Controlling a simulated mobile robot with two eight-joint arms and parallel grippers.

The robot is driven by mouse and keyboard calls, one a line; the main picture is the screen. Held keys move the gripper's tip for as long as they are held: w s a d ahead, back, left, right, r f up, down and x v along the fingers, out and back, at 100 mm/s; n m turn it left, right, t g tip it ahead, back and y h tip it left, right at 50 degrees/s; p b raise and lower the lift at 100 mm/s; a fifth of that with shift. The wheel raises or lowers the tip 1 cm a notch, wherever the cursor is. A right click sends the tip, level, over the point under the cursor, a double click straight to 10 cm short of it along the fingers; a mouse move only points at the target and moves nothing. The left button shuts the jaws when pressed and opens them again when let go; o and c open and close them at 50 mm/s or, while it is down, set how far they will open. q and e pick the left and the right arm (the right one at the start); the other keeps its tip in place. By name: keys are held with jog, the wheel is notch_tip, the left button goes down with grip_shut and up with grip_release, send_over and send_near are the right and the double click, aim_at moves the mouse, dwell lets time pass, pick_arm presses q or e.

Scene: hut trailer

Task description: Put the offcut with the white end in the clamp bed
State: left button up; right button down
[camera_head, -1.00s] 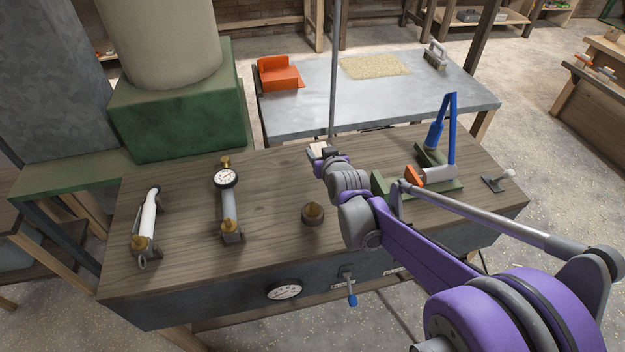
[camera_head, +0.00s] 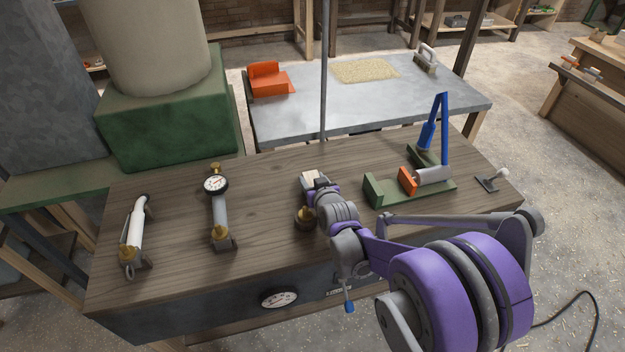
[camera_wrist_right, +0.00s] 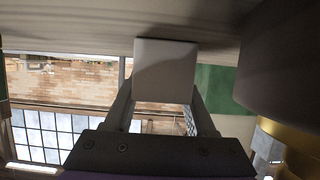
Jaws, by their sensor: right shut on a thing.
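My right gripper (camera_head: 314,184) is shut on a pale-ended block (camera_head: 310,176), the offcut, over the wooden bench. In the right wrist view the block's plain light end (camera_wrist_right: 165,70) sits between the two fingers (camera_wrist_right: 160,112). Its far side is hidden, and I cannot tell its height above the bench. The green clamp bed (camera_head: 385,193) is to the right of the gripper, with an orange block (camera_head: 407,180), a grey cylinder and a blue lever (camera_head: 444,130). The space between its green end and the orange block looks empty. My left gripper is not in view.
A brass-knobbed round piece (camera_head: 305,217) stands right beside my right gripper. A gauge on a grey tube (camera_head: 217,200) and a white tube (camera_head: 135,228) stand farther left. A thin upright pole (camera_head: 324,80) rises behind the gripper. A small handled tool (camera_head: 490,181) lies right.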

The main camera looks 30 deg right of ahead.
jog(key=shift+c, duration=1.1)
grip_release()
jog(key=shift+f, duration=0.1)
